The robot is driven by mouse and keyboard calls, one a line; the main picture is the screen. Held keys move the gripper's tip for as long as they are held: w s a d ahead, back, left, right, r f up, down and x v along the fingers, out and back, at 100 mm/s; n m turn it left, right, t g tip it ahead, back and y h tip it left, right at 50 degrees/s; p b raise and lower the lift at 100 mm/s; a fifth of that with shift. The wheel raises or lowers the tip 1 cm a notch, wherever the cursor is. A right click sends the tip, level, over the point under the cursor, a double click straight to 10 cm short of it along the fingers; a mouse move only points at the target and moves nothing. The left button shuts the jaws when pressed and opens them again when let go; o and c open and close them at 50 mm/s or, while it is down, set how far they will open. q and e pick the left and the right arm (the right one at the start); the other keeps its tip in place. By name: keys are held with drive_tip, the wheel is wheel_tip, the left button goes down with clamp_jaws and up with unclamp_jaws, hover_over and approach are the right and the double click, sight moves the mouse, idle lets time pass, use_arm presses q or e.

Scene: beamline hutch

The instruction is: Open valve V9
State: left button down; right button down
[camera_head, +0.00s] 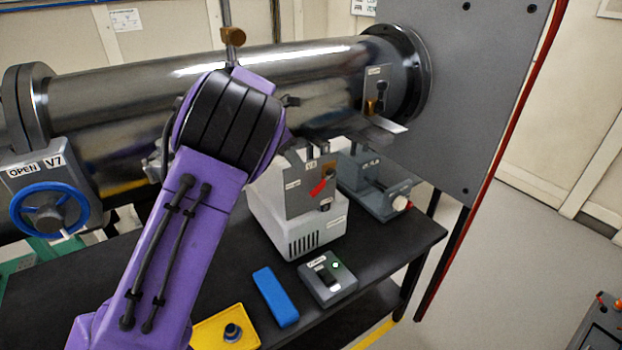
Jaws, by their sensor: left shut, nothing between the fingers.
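A grey panel (311,196) on a white box carries a small tag that seems to read V9, though the print is hard to make out. A red lever (318,187) on its face slants down to the left. My left arm, purple with a black wrist, reaches in from the lower left. My left gripper (308,148) is shut and empty, close to the top of the panel. It is partly hidden behind my wrist, and I cannot tell whether it touches the panel. My right gripper is not in view.
A steel beam pipe (130,82) runs behind my arm. A blue handwheel (49,211), tagged V7 and OPEN, is at left. The black bench (385,250) holds a small switch box (327,279), a blue block (275,297) and a yellow tray (210,333).

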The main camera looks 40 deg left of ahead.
sight(316, 188)
use_arm(q)
drive_tip(key=p+x, duration=0.2)
drive_tip(key=x, duration=0.5)
drive_tip(key=shift+d, duration=0.1)
drive_tip(key=shift+w+f, duration=0.1)
drive_tip(key=shift+f, duration=0.2)
drive_tip(key=shift+d, duration=0.15)
